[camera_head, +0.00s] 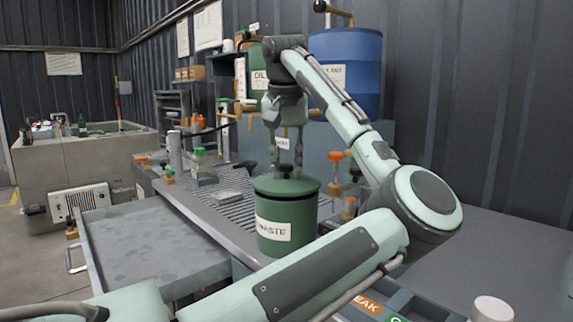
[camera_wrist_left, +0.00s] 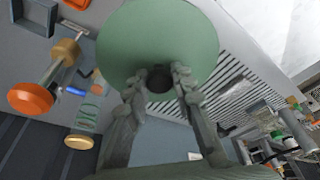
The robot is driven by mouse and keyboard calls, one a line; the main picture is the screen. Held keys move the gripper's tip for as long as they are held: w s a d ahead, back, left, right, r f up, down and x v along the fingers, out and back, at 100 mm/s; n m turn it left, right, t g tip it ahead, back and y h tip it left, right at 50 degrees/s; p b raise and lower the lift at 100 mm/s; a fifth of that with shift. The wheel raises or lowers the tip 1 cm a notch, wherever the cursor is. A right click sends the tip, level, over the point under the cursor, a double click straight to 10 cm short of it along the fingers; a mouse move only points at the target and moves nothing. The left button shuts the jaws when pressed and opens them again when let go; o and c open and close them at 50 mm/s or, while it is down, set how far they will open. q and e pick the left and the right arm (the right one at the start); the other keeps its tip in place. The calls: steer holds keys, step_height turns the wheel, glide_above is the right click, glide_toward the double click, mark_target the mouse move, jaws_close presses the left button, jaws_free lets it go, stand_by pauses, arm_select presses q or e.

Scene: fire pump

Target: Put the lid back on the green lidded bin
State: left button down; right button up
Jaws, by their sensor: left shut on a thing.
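The green bin (camera_head: 272,232) with a WASTE label stands upright on the grey worktop. Its round green lid (camera_head: 305,188) is level at the bin's top, with a dark band under its rim; I cannot tell whether it is fully seated. The lid's dark knob (camera_head: 285,171) is between the fingers of my left gripper (camera_head: 285,160), which points straight down. In the left wrist view the lid (camera_wrist_left: 150,40) fills the top middle, and my left gripper (camera_wrist_left: 163,80) is shut on its dark knob (camera_wrist_left: 159,83). The lid hides the bin there. My right gripper is not in view.
A slotted drain grid (camera_head: 220,198) with a clear jar (camera_head: 203,165) lies to the left. An open drawer (camera_head: 150,240) juts out at the front left. A blue drum (camera_head: 350,60) stands behind.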

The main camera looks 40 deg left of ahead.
arm_select(q)
steer(key=shift+p, duration=0.4)
stand_by(0.6)
steer(key=shift+f, duration=0.2)
stand_by(1.5)
steer(key=c, duration=1.2)
jaws_free()
steer(key=shift+o, duration=0.4)
steer(key=o, duration=0.4)
steer(key=shift+r, duration=0.15)
